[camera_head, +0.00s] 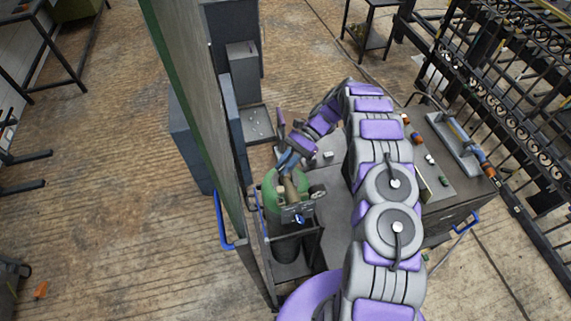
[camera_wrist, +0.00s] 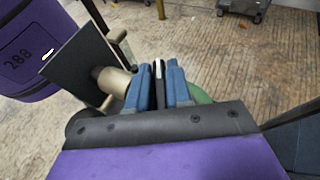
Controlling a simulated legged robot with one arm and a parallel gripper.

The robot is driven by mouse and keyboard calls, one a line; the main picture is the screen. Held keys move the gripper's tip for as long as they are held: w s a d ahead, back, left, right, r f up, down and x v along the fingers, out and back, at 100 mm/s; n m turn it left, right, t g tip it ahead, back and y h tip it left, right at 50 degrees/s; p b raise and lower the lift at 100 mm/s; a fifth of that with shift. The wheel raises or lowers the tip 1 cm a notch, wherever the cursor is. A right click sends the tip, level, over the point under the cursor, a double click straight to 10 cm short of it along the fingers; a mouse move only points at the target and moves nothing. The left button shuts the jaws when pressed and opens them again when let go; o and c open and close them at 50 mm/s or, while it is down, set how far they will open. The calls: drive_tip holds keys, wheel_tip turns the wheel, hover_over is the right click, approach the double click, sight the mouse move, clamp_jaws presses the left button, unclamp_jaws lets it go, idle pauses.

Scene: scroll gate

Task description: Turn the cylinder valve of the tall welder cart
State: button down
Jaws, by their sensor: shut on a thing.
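The tall welder cart (camera_head: 296,268) stands at the centre of the head view, with a green gas cylinder (camera_head: 270,187) in it. A tan, brass-coloured fitting sits at the cylinder's top (camera_head: 291,187). My gripper (camera_head: 287,160) reaches down over the cylinder top from the upper right. In the wrist view my gripper (camera_wrist: 160,72) has its blue fingers shut on a thin dark part with a pale edge, seemingly the cylinder valve's handle (camera_wrist: 158,70). The brass fitting (camera_wrist: 112,82) is just left of the fingers, and the green cylinder (camera_wrist: 202,95) shows behind them. The fingers hide most of the valve.
A tall grey panel with a green edge (camera_head: 190,90) rises close left of the cart. A workbench (camera_head: 440,205) with small items stands to the right, beyond my arm. Black iron gates (camera_head: 510,80) fill the upper right. Wooden floor lies open at left.

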sight(285, 164)
drive_tip(key=shift+w, duration=0.1)
drive_tip(key=c, duration=1.1)
unclamp_jaws()
drive_tip(key=shift+r, duration=0.5)
wheel_tip(285, 164, up, 2)
drive_tip(key=shift+r, duration=0.25)
drive_tip(key=s+d, duration=0.1)
drive_tip(key=s, duration=0.4)
drive_tip(key=s+d+r+b, duration=0.1)
drive_tip(key=s, duration=0.4)
drive_tip(key=s+d, duration=0.1)
drive_tip(key=s, duration=0.4)
drive_tip(key=shift+s+d+r, duration=0.1)
drive_tip(key=shift+s+r, duration=0.1)
drive_tip(key=shift+s, duration=0.15)
drive_tip(key=shift+w, duration=0.1)
